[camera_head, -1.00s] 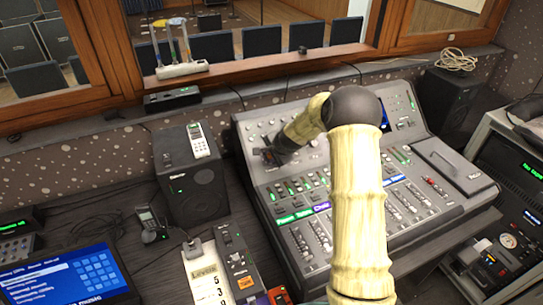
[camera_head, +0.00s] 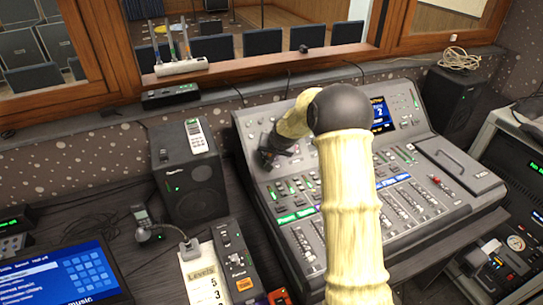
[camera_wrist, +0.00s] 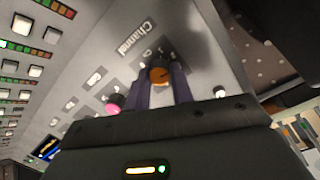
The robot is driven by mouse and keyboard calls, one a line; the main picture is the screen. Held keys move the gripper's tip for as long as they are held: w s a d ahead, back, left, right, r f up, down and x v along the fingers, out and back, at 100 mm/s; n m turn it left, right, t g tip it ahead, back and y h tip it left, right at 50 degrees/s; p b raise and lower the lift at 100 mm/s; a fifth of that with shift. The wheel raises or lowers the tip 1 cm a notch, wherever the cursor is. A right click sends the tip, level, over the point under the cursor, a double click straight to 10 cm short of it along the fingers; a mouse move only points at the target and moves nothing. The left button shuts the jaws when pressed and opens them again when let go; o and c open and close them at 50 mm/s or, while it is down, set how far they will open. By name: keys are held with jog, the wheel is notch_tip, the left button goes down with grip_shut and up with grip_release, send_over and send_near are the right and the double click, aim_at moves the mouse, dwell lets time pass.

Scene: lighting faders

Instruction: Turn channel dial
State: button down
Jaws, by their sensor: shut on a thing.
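The channel dial (camera_wrist: 159,76) is a small round orange-brown knob with a dark mark on its face, in the upper middle of the wrist view. A "Channel" label (camera_wrist: 135,36) is printed on the grey panel beside it. My gripper (camera_wrist: 161,84) has its dark fingers on either side of the dial and is shut on it. In the head view my gripper (camera_head: 267,157) is at the upper left of the mixing console (camera_head: 330,245). There the dial is hidden by my gripper.
A pink knob (camera_wrist: 114,104) sits beside the left finger in the wrist view. Rows of lit buttons (camera_wrist: 22,25) lie further left. In the head view a black speaker (camera_head: 190,180) stands close left of the console, and a window ledge (camera_head: 300,75) runs behind it.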

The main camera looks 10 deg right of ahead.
jog(key=n, duration=0.2)
jog(key=n+b, duration=0.1)
jog(key=n, duration=0.1)
jog(key=n+b, duration=0.1)
jog(key=n, duration=0.1)
jog(key=shift+s+f+h, duration=0.1)
jog(key=shift+f+h, duration=0.15)
jog(key=shift+h, duration=0.05)
jog(key=n+b, duration=0.1)
jog(key=n, duration=0.5)
jog(key=shift+s+t, duration=0.1)
jog(key=shift+t, duration=0.3)
